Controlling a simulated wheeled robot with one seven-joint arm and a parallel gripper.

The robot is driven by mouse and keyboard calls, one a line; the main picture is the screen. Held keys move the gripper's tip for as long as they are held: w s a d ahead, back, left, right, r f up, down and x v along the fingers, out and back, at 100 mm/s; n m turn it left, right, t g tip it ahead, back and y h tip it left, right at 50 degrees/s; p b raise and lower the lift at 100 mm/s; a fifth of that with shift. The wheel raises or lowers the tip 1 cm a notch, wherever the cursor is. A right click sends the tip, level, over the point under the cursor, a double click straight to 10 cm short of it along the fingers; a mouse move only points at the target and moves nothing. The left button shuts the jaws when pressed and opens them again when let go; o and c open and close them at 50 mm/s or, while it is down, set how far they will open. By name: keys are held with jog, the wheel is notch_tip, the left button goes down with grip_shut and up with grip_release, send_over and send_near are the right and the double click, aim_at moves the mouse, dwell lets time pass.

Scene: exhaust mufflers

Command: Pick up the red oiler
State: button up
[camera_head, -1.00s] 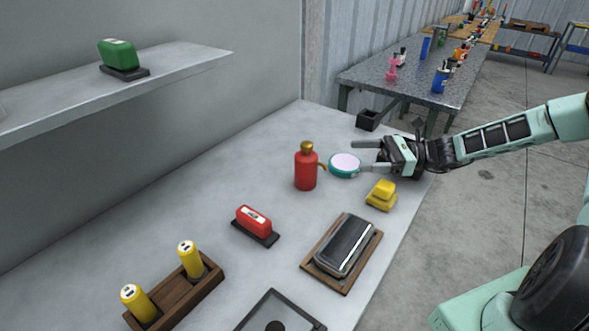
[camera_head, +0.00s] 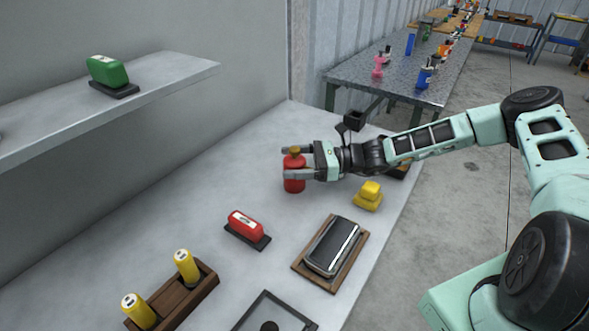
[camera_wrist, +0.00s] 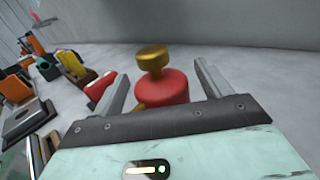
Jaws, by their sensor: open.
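The red oiler (camera_head: 294,184) is a red can with a brass top, standing upright on the grey table. My gripper (camera_head: 288,162) is open, with its two fingers on either side of the oiler's upper body. In the wrist view the oiler (camera_wrist: 163,86) lies between the spread fingers of my gripper (camera_wrist: 158,80), with visible room beside each finger. The gripper covers part of the oiler in the head view, and its lower part is hidden in the wrist view.
A yellow block (camera_head: 369,194) stands right of the oiler. A red muffler-like block (camera_head: 246,226) on a black base and a dark silver box (camera_head: 332,247) on a wooden tray lie nearer. A wall shelf (camera_head: 165,75) holds a green block (camera_head: 108,71).

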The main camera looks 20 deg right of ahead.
jog(key=shift+x, duration=0.95)
jog(key=shift+c, duration=0.4)
jog(key=c, duration=1.1)
jog(key=shift+o, duration=0.2)
